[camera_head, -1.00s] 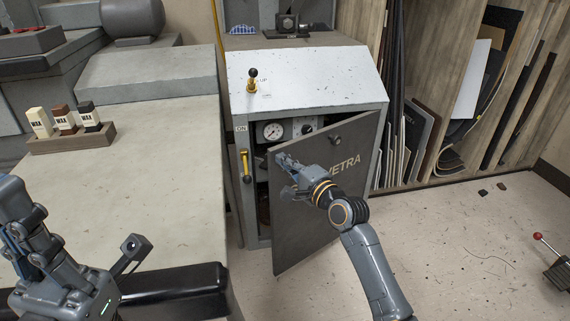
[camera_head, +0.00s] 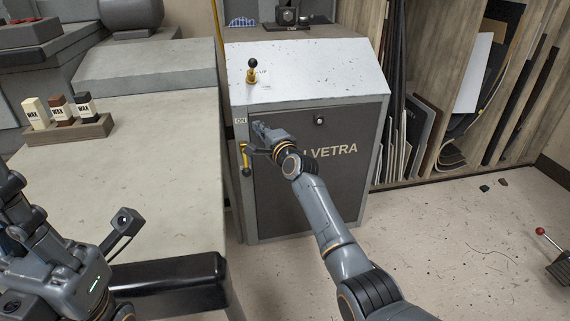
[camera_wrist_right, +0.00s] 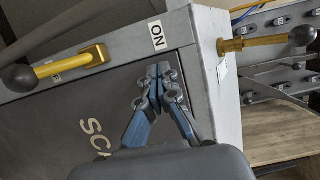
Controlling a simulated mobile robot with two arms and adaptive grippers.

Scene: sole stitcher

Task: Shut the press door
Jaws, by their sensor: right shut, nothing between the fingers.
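The press door (camera_head: 320,185) is a dark grey panel with pale lettering, and it sits flush in the front of the grey press cabinet (camera_head: 310,75). My right gripper (camera_head: 258,126) is at the door's upper left corner, beside the "ON" label. In the right wrist view its blue fingertips (camera_wrist_right: 159,72) are together and empty, close to the edge of the door (camera_wrist_right: 60,135); whether they touch it I cannot tell. A small round knob (camera_head: 319,119) is near the door's top.
A yellow lever (camera_head: 245,158) is just left of the door, and a black-knobbed lever (camera_head: 252,72) stands on the sloped top. A workbench (camera_head: 150,150) with wax bottles is at the left. Leaning sheets fill the rack at the right. The floor on the right is mostly clear.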

